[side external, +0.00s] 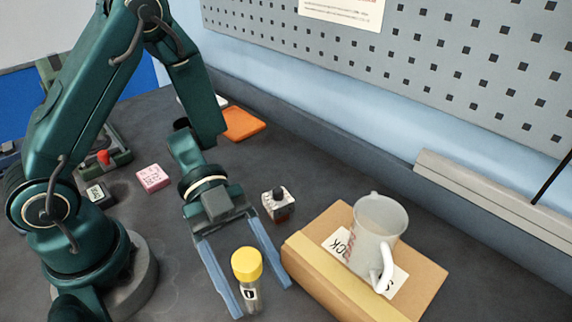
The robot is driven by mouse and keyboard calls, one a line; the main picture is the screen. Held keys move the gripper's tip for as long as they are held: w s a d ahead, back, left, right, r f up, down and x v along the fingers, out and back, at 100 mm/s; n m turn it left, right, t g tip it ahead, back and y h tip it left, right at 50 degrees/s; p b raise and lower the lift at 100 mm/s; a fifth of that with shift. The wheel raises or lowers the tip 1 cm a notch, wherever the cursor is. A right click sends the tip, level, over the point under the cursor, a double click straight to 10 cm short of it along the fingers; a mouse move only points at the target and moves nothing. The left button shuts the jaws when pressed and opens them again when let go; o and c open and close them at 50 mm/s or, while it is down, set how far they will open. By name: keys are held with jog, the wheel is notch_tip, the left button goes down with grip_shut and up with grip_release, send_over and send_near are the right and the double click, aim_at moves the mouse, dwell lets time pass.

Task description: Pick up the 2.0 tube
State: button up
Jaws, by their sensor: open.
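A small clear tube (250,296) with a yellow cap stands upright on the dark bench at the bottom centre. Its dark label shows only partly, so I cannot read a full 2.0 on it. My gripper (263,300) is open, with its two long blue fingers low over the bench. In this view the tube appears between the fingers, close to the left one. No finger visibly grips it, and I cannot tell the exact gap on either side.
A small box with a black knob (279,204) is behind the right finger. A pink block (152,178) and an orange pad (243,124) lie further back.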

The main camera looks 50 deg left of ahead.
jog(key=shift+x, duration=1.05)
grip_shut()
